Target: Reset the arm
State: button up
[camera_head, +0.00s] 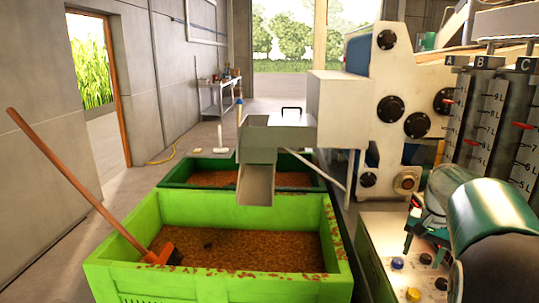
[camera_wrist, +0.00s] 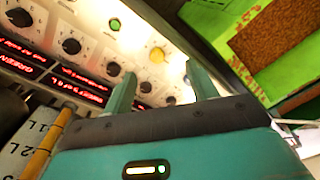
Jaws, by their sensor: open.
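My gripper (camera_head: 412,238) is at the lower right in the head view, above a pale control panel (camera_head: 385,251). In the wrist view my gripper (camera_wrist: 162,84) shows two green fingers spread apart with nothing between them. The control panel (camera_wrist: 131,47) lies beyond the fingertips, with dark knobs, a green button (camera_wrist: 115,24), a yellow button (camera_wrist: 157,54) and red lit displays. My arm's thick green and dark links fill the lower right of the head view and hide part of the panel.
A bright green crate (camera_head: 220,285) of brown material stands left of the panel, with an orange-handled tool (camera_head: 80,190) leaning in it. A darker green crate (camera_head: 315,172) is behind, under a metal chute (camera_head: 257,183). Graduated columns (camera_head: 485,120) stand behind my arm. The left floor is clear.

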jog(key=s+a+r+n+t, duration=0.2)
jog(key=s+a+r+n, duration=0.25)
jog(key=s+a, duration=0.8)
jog(key=s+a+f+n+t, duration=0.2)
jog(key=s+a+f+n, duration=0.1)
jog(key=s+a, duration=0.7)
jog(key=shift+s+n+t, duration=0.3)
jog(key=shift+s+n, duration=0.05)
jog(key=shift+s, duration=0.55)
jog(key=shift+d, duration=0.15)
